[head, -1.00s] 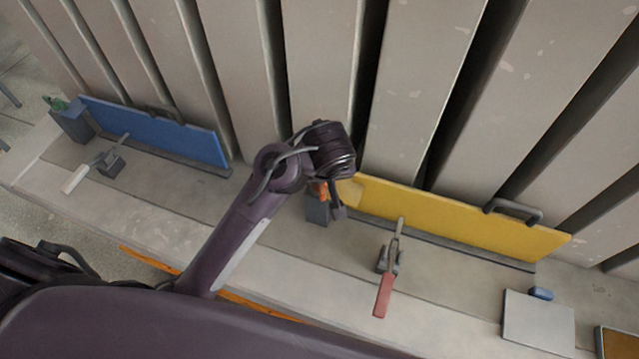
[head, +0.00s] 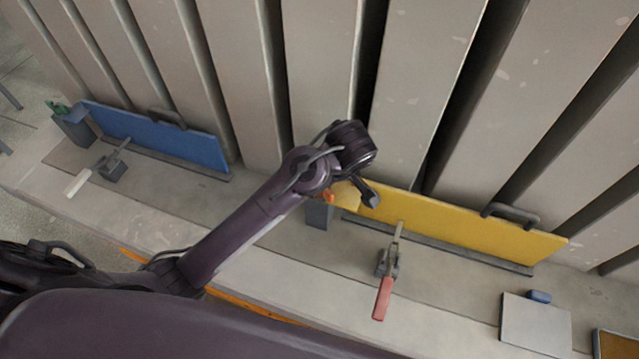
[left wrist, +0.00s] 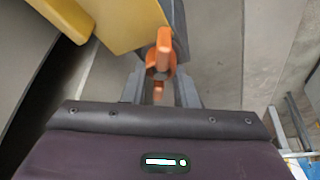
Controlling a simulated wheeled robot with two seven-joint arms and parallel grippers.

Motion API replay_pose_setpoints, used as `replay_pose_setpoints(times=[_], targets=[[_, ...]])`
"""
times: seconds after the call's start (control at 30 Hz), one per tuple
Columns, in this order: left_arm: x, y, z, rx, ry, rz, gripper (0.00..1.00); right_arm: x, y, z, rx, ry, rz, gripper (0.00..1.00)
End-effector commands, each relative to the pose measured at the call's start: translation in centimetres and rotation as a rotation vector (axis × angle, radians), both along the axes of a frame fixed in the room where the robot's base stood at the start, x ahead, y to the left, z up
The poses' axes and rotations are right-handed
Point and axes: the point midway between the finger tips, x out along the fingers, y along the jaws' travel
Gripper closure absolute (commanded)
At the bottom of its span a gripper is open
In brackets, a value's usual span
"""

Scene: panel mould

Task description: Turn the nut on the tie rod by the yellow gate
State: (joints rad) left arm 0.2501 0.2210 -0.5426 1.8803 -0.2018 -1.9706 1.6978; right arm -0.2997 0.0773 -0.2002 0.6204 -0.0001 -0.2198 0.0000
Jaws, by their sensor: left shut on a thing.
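The yellow gate (head: 470,228) stands against the grey ribbed panels, with a dark handle on its top edge. The orange nut (head: 328,197) is at the gate's left end, above a grey block (head: 319,213); my wrist partly hides this spot. In the left wrist view the orange nut (left wrist: 161,58) has wing-like lobes and sits between the two grey fingers of my left gripper (left wrist: 160,78), which is shut on it. The tie rod itself is hard to make out. In the head view my left gripper (head: 366,193) shows only in part. My right gripper is not in view.
A red-handled clamp (head: 386,272) stands in front of the yellow gate. A blue gate (head: 160,137) and a white-handled clamp (head: 95,172) are at the left. A grey plate (head: 535,322) lies at the right. The ledge between the clamps is partly covered by my arm.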

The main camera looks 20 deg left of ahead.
Motion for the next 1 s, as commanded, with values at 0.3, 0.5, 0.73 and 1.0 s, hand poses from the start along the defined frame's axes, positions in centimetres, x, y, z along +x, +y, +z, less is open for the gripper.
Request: replay_pose_setpoints(times=[0.3, 0.5, 0.73, 1.0], targets=[[-0.1, 0.1, -0.1, 0.002, 0.003, 0.093, 1.0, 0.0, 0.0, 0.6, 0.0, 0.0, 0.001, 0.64], [0.0, 0.1, 0.4, 0.004, 0.004, 0.213, 1.0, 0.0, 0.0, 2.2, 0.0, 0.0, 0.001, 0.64], [-0.1, 0.1, 0.1, 0.002, 0.004, 0.376, 1.0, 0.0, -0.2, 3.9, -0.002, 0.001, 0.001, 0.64], [-0.1, 0.1, -0.2, 0.002, 0.004, 0.391, 1.0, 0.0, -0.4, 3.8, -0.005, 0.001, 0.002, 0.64]])
